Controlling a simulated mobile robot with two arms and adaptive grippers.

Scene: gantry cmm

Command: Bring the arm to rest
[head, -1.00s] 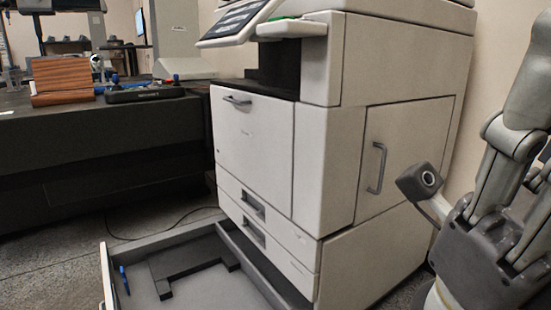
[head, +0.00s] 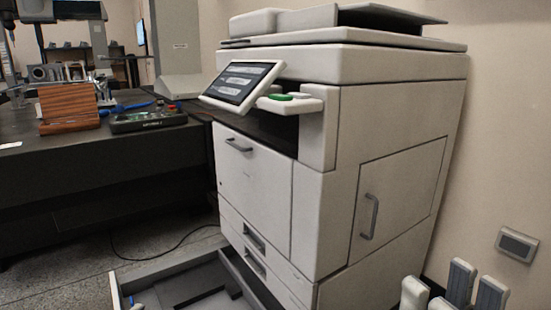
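The tips of grey and white parts of my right arm's gripper (head: 462,290) show at the bottom right edge, pointing up. They stand in front of the printer's right side and the wall. The rest of the gripper and its arm is below the frame, so I cannot tell whether it is open or shut. Nothing is seen held in the visible part. My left gripper is not in view.
A large white printer (head: 262,195) with a tilted screen (head: 242,82) fills the middle. A low open tray (head: 165,268) lies in front. A dark table (head: 90,160) at left bears a wooden block (head: 68,105) and a control pad (head: 147,119). A small panel (head: 517,245) is on the wall.

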